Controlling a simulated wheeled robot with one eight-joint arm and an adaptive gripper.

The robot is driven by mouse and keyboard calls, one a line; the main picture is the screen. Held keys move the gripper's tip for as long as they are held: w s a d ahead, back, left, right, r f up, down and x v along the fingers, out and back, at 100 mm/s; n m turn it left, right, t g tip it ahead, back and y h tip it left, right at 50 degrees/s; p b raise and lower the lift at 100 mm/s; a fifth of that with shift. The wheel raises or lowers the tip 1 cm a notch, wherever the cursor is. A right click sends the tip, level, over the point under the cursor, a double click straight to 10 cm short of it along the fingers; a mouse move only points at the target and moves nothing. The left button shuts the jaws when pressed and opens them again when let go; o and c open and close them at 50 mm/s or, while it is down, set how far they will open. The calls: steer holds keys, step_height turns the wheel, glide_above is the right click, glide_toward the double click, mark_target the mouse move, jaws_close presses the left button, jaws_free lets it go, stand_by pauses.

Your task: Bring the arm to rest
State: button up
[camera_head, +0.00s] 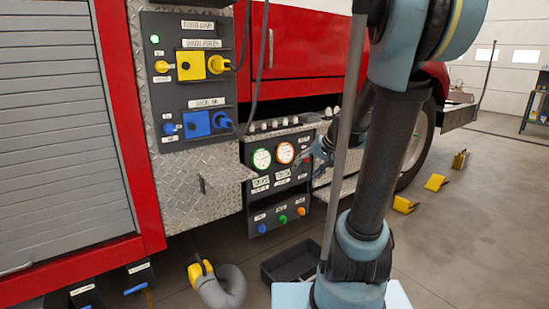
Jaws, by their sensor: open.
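My arm (390,150) rises on the right side of the head view, with its blue and dark links folded. Its forearm reaches back toward the red truck. My gripper (304,157) is small and partly hidden behind the arm, just right of the gauge panel (262,200). It is open, and I see nothing held in it. I cannot tell whether it touches the panel.
The upper panel (195,100) carries yellow and blue connectors with hanging cables. A black tray (290,262) and a grey hose with a yellow end (215,285) lie low in front. Yellow wedges (436,182) sit on the floor at right, where there is free room.

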steer(key=s+d+f+g+h, duration=0.1)
steer(key=s+d+f, duration=0.1)
steer(key=s, duration=0.6)
steer(key=s+d+f+n+h, duration=0.1)
steer(key=s+d+f+h, duration=0.1)
steer(key=s, duration=0.6)
steer(key=s+d+f+g+h, duration=0.1)
steer(key=s+f, duration=0.3)
steer(key=s, duration=0.4)
steer(key=shift+s+d+n+g+h, duration=0.15)
steer(key=shift+d+n+g+h, duration=0.15)
steer(key=shift+d+h, duration=0.45)
steer(key=shift+f, duration=0.1)
steer(key=shift+w+f, duration=0.2)
steer(key=shift+w, duration=0.25)
